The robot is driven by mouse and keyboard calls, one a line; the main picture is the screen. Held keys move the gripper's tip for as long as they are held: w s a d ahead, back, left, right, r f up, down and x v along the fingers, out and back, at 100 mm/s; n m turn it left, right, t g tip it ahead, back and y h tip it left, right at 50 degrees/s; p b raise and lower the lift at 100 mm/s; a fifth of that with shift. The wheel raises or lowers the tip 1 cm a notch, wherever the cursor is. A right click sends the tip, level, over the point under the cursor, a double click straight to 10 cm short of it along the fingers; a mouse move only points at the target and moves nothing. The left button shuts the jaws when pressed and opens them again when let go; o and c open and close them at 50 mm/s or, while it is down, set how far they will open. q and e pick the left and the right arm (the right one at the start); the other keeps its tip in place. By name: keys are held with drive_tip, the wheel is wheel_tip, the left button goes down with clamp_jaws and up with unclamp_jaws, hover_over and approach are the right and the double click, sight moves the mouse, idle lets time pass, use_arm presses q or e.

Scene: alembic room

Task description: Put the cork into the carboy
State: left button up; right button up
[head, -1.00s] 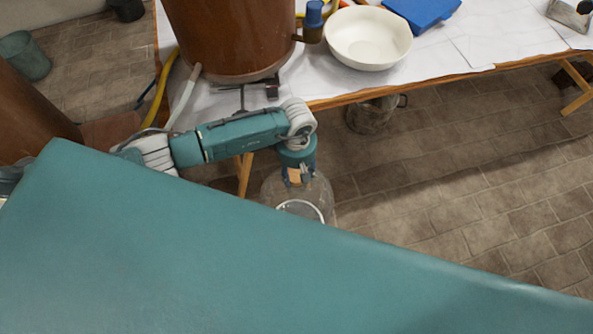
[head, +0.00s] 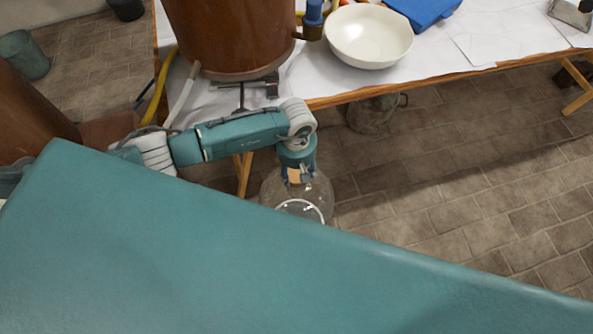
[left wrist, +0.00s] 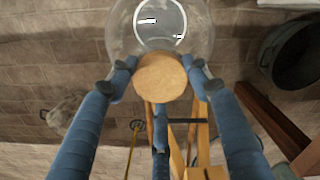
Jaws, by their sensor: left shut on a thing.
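The cork (left wrist: 161,77) is a light tan round piece held between the fingers of my left gripper in the left wrist view. In the head view the cork (head: 294,176) shows as a small tan patch at the tip of my left gripper (head: 296,178). The glass carboy (head: 316,196) stands on the floor under the gripper, partly hidden by my teal body. It also shows in the left wrist view (left wrist: 200,28) beyond the cork. The cork overlaps the carboy's near edge there; its neck is not clear to me, and I cannot tell whether they touch. My right gripper does not show.
Tiled floor at the right is open.

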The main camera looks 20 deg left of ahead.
sight(297, 173)
use_arm(q)
drive_tip(key=shift+f+b, duration=0.3)
drive_tip(key=shift+b, duration=0.15)
idle(1.4)
drive_tip(key=o, duration=1.5)
drive_tip(key=shift+r+p, duration=2.4)
drive_tip(key=shift+r, duration=1.1)
